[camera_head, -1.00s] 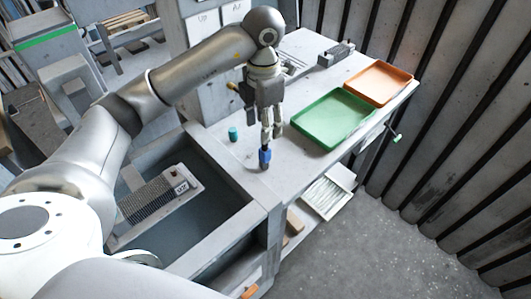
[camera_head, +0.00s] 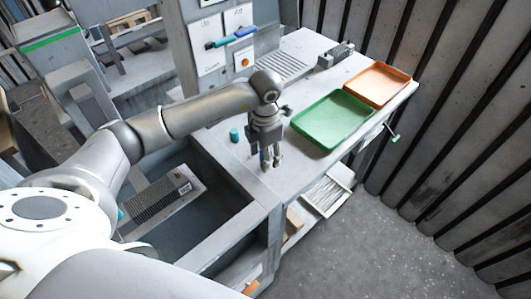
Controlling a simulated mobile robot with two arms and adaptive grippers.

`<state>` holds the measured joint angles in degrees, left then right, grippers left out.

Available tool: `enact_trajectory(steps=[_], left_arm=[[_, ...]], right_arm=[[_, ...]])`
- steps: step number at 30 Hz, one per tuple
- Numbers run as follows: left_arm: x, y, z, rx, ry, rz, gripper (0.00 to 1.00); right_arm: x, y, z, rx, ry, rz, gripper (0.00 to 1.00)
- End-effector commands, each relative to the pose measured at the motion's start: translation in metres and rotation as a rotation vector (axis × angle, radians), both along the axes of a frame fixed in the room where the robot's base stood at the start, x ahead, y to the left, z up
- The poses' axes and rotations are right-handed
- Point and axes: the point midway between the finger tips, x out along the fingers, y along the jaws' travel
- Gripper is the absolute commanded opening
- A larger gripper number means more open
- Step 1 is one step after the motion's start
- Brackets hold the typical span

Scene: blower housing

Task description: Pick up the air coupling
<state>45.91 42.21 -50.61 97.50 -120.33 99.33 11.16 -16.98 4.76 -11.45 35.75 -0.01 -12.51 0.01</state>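A small blue part (camera_head: 264,156), apparently the air coupling, stands on the grey bench near its front corner. Most of it is hidden behind my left gripper's fingers. My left gripper (camera_head: 270,163) points straight down over it, with its fingertips low and close to the bench top. The fingers seem to be around or just in front of the part; whether they press on it is too small to tell. A short teal cylinder (camera_head: 234,135) stands on the bench to the left of the gripper, apart from it. My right gripper is not in view.
A green tray (camera_head: 333,120) and an orange tray (camera_head: 378,83) lie empty to the right. A grey block (camera_head: 336,55) sits at the back. A sunken bin to the left holds a ribbed grey part (camera_head: 160,198). Teal and blue handles (camera_head: 232,38) show on the back panel.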

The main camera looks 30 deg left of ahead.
Motion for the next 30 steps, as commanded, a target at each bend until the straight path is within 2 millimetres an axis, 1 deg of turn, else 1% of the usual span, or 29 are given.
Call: enact_trajectory(steps=[7,8,19,30], left_arm=[[0.0003,-0.0002,-0.0034,0.0,-0.002,-0.001,0.5],[0.0003,-0.0002,-0.0034,-0.001,-0.002,-0.001,0.48],[0.0002,-0.0001,-0.0031,-0.001,-0.001,-0.001,0.01],[0.0008,0.0,0.0001,-0.001,-0.003,0.0,0.0]], right_arm=[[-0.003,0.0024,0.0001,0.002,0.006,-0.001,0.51],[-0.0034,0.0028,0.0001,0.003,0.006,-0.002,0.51],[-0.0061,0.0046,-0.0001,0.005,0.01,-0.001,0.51],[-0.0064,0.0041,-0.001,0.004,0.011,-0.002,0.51]])
